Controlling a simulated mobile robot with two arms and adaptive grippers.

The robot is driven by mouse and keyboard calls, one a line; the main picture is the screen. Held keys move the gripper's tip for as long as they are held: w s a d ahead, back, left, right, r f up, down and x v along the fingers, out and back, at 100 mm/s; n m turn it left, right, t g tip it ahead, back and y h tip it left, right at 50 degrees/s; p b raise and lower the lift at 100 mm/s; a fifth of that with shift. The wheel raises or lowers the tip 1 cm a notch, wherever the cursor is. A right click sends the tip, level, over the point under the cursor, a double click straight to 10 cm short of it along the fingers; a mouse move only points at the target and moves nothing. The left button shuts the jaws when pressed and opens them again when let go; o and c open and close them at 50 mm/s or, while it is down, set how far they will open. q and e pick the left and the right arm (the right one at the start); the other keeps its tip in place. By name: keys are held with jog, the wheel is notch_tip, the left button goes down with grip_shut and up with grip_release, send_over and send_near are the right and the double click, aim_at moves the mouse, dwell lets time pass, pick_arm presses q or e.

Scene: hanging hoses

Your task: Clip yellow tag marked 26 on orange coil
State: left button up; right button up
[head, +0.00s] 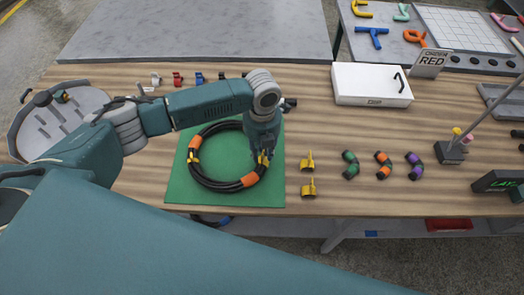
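The coil (220,187) is a black hose ring with orange bands (250,179), lying on a green mat (180,190). My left gripper (263,157) points down at the coil's right side. A yellow tag (263,159) shows between its fingertips at the hose; I cannot tell whether it is gripped or clipped on. Another yellow tag (191,158) sits on the coil's left side. Two more yellow tags, an upper one (307,161) and a lower one (309,188), stand on the table right of the mat. Tag numbers are too small to read. My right gripper is out of view.
A white box (370,84) stands behind, and a pen holder (452,150) farther right. Small coloured parts line the table's back edge.

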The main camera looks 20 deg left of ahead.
pick_arm(q)
notch_tip(320, 180, up, 12)
dwell(0.5)
jog(key=shift+f, duration=0.1)
